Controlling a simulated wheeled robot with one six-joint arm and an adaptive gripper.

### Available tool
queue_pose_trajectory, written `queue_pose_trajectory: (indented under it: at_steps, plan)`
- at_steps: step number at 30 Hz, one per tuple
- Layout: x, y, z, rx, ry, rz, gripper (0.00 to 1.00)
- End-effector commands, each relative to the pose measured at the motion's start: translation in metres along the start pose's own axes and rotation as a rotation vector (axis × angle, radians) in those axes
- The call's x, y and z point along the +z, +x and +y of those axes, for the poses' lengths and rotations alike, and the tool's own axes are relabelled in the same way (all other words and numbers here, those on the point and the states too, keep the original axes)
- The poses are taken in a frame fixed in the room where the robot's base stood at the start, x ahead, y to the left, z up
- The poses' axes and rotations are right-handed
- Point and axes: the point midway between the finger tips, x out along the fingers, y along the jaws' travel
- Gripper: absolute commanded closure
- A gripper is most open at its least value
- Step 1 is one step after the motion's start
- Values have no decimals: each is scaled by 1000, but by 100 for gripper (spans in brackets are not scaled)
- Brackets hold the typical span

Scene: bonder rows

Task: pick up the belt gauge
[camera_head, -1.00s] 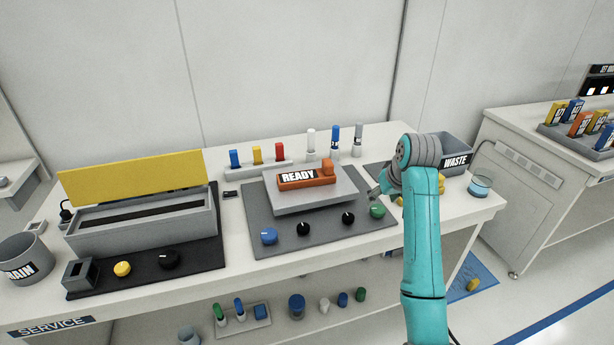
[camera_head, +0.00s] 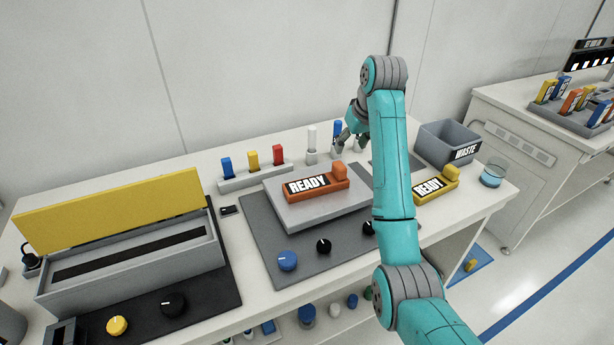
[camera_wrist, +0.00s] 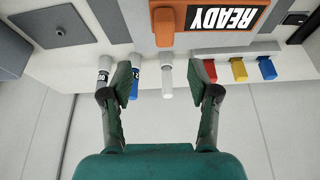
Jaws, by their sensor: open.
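Three upright gauges stand in a row behind the orange block: a white one (camera_head: 311,143), a blue one (camera_head: 337,128) and a grey one (camera_head: 359,149). I cannot tell which is the belt gauge. My gripper (camera_head: 347,140) is open and partly covers the blue and grey ones in the head view. In the wrist view, which is upside down, my gripper (camera_wrist: 162,80) has the white gauge (camera_wrist: 166,76) and the blue gauge (camera_wrist: 136,88) showing between its fingers. The grey gauge (camera_wrist: 103,76) is outside, by the left finger. Nothing is held.
An orange READY block (camera_head: 318,183) lies on a grey plate (camera_head: 300,216). Blue, yellow and red pegs stand in a rack (camera_head: 228,186) to the left. A yellow READY block (camera_head: 436,186) and a WASTE bin (camera_head: 430,157) are at the right. The wall is close behind.

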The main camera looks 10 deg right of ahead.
Motion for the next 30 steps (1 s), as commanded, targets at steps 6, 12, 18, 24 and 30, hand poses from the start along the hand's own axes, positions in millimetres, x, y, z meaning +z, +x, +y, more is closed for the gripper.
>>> queue_pose_trajectory:
  at_steps: [6, 12, 18, 24, 30]
  plan:
    - [1, 26, 0, -1, 0, -5, 40]
    - [1, 50, 0, -1, 0, -3, 40]
    - [2, 62, -2, -1, 0, -4, 40]
    - [7, 90, -5, -1, 0, -5, 40]
    - [6, 106, -4, 0, 0, -2, 40]
